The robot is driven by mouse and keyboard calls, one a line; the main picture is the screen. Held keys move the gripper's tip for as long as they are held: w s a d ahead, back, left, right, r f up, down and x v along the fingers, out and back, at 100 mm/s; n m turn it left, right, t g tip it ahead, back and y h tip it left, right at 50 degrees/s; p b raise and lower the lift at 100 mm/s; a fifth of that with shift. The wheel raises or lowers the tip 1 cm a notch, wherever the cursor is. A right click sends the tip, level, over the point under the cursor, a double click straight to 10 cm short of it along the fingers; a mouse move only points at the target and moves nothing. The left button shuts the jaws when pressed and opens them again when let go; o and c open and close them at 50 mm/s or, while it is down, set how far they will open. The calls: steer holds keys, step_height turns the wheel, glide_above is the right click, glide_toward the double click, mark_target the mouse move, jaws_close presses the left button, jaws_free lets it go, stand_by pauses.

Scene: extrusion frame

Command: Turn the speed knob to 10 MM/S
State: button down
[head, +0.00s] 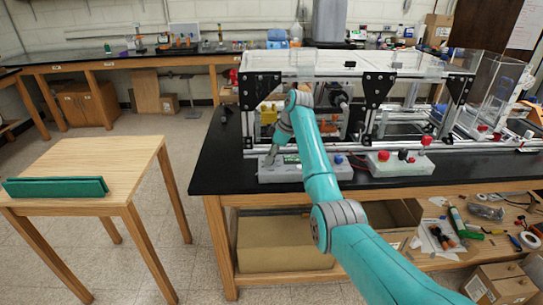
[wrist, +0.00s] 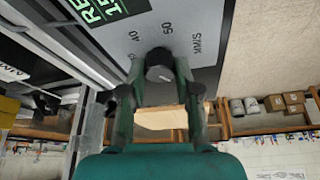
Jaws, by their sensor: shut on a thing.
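The speed knob (wrist: 159,64) is a dark round knob on a grey panel (wrist: 200,28) in the wrist view. The numbers 40 and 50 and the print MM/S show around it; the rest of the scale is hidden or out of view. A pale mark shows on the knob's face, but I cannot tell which number it points to. My gripper (wrist: 160,74) has a finger on each side of the knob and is shut on it. In the head view my gripper (head: 270,158) is at the light control box (head: 280,177), and the knob cannot be made out.
A dark display with green letters (wrist: 105,10) sits beside the scale. The extrusion frame (head: 345,75) stands just behind the control box on the black bench (head: 215,160). A second box with a red button (head: 400,167) is to the right. A wooden table (head: 95,170) stands left.

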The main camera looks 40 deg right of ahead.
mark_target(279, 165)
steer(key=c, duration=0.8)
jaws_free()
steer(key=shift+v, duration=3.75)
steer(key=shift+s, duration=0.1)
